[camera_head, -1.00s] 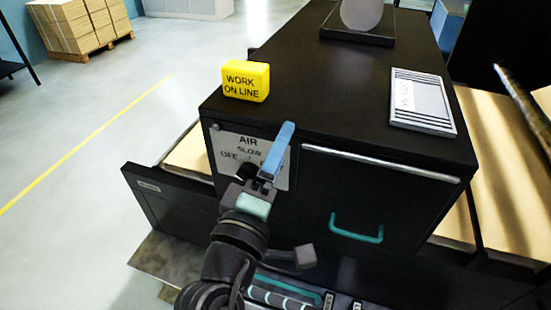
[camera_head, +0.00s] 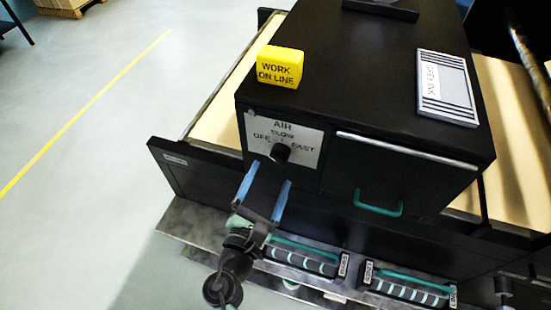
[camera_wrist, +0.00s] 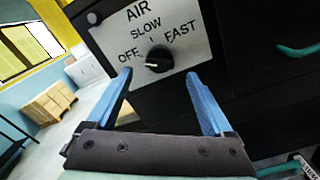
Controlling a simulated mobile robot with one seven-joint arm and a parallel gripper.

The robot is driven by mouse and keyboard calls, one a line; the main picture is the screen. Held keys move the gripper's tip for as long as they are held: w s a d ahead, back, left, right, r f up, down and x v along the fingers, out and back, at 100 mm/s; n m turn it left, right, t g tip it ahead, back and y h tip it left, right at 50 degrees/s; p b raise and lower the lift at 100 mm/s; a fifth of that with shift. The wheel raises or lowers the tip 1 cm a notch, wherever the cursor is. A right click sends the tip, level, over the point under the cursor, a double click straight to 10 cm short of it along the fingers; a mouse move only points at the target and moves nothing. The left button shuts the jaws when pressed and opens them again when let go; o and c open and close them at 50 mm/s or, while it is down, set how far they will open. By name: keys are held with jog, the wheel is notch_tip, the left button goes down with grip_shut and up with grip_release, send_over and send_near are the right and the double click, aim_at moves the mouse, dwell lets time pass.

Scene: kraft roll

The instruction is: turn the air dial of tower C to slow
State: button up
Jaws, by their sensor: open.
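The air dial is a round black knob (camera_head: 280,153) on a pale plate (camera_head: 310,150) marked AIR, OFF, SLOW and FAST, on the front of a black cabinet. In the wrist view the knob (camera_wrist: 159,56) shows a pale mark on its left side, toward OFF. My gripper (camera_head: 269,174) is open, with blue fingers, just below and in front of the dial. In the wrist view the gripper (camera_wrist: 159,75) has the knob between and beyond its fingertips, apart from both. No tower letter is readable.
A yellow WORK ON LINE block (camera_head: 280,67) and a grey labelled plate (camera_head: 447,87) lie on the cabinet top. A green handle (camera_head: 378,204) is right of the dial. Striped rollers (camera_head: 303,262) lie low in front.

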aim_at(277, 162)
jog(key=x, duration=0.4)
jog(key=shift+w+d+p, duration=0.1)
jog(key=shift+w+p, duration=0.2)
jog(key=shift+w, duration=0.1)
jog(key=c, duration=1.4)
